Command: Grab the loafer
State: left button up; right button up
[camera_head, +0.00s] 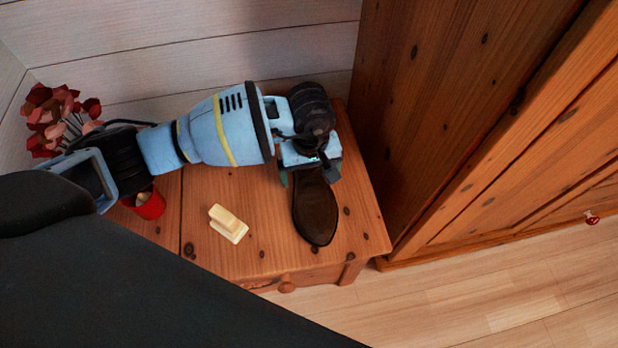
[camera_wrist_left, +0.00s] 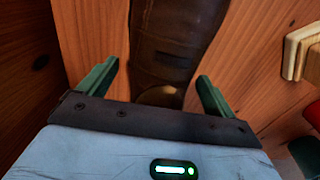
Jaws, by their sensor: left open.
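The dark brown loafer (camera_head: 315,210) lies on the small wooden table, its rounded end toward the table's front edge. My left gripper (camera_head: 305,180) is over the loafer's rear part and hides it in the head view. In the left wrist view the loafer (camera_wrist_left: 172,45) runs between the two green fingers of my left gripper (camera_wrist_left: 157,90). The fingers are open, one on each side, with a visible gap to the shoe. I cannot tell how far down they reach. My right gripper is not in view.
The wooden table (camera_head: 215,255) also holds a cream block-like object (camera_head: 228,223) left of the loafer and a red pot (camera_head: 150,205) with red flowers (camera_head: 55,115). A tall wooden wardrobe (camera_head: 450,100) stands close on the right. A plank wall is behind.

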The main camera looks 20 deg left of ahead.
pick_arm(q)
jog(key=c, duration=1.3)
jog(key=shift+r, duration=0.1)
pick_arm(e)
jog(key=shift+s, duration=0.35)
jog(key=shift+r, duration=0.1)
